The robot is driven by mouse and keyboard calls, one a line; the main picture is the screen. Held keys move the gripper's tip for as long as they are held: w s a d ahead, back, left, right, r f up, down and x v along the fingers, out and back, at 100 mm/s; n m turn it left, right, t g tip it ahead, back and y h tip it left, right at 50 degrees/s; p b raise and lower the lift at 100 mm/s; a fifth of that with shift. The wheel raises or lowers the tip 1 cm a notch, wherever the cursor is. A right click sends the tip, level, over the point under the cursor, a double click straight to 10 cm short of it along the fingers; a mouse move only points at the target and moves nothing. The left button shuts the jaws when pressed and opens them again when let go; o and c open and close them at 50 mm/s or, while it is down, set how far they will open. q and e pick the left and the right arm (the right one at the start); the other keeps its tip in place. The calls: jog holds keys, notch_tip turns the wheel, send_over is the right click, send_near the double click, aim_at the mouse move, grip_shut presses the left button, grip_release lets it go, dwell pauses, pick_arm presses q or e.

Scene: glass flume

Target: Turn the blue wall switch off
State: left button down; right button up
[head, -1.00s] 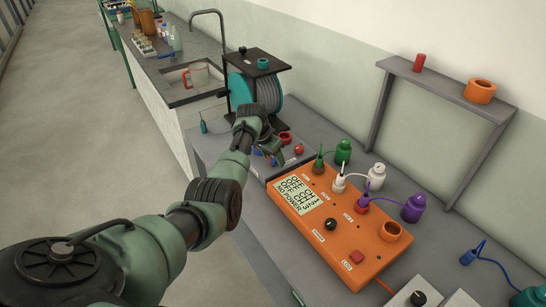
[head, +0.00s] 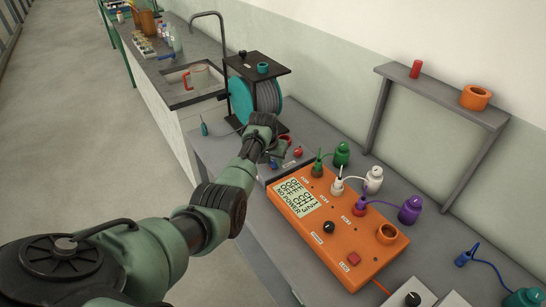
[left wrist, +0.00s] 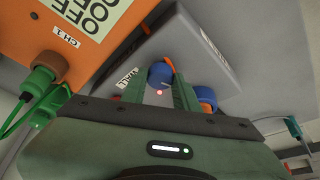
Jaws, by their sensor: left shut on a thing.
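The blue wall switch (left wrist: 160,75) is a small blue knob with an orange-red part, on a grey panel (left wrist: 205,45) beside a label reading WALL. My left gripper (left wrist: 158,84) has its two green fingers on either side of this knob and is shut on it. A small red light shows between the fingers. A second blue knob (left wrist: 206,96) is just right of the fingers. In the head view my left gripper (head: 277,152) reaches down to the panel beyond the orange box and hides most of the switch. My right gripper is not in view.
The orange box (head: 290,213) with a display reading OFF and NO POWER stands close by, with plugs and cables. A red knob (head: 298,152) is right of the gripper. A cable reel (head: 266,98) stands behind. A grey shelf (head: 437,92) is against the wall.

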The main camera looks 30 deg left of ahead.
pick_arm(q)
jog(key=shift+w+d+r+n+y, duration=0.1)
jog(key=shift+n+y, duration=0.3)
jog(key=shift+n, duration=0.5)
jog(key=shift+n+y, duration=0.3)
jog(key=shift+n, duration=0.6)
jog(key=n+b, duration=0.1)
jog(key=n+g+y+b, duration=0.1)
jog(key=shift+w+d+f+n, duration=0.1)
jog(key=shift+f+n, duration=0.15)
jog(key=shift+n, duration=0.15)
jog(key=n+g+b, duration=0.1)
jog(key=n+b, duration=0.2)
jog(key=b, duration=0.2)
jog(key=n+g+y+b, duration=0.1)
jog(key=n+b, duration=0.2)
jog(key=b, duration=0.3)
jog(key=shift+w+n, duration=0.15)
jog(key=shift+n, duration=0.15)
jog(key=shift+n+g+b, duration=0.3)
jog(key=shift+b, duration=0.45)
jog(key=shift+r, duration=0.15)
jog(key=c, duration=1.1)
grip_release()
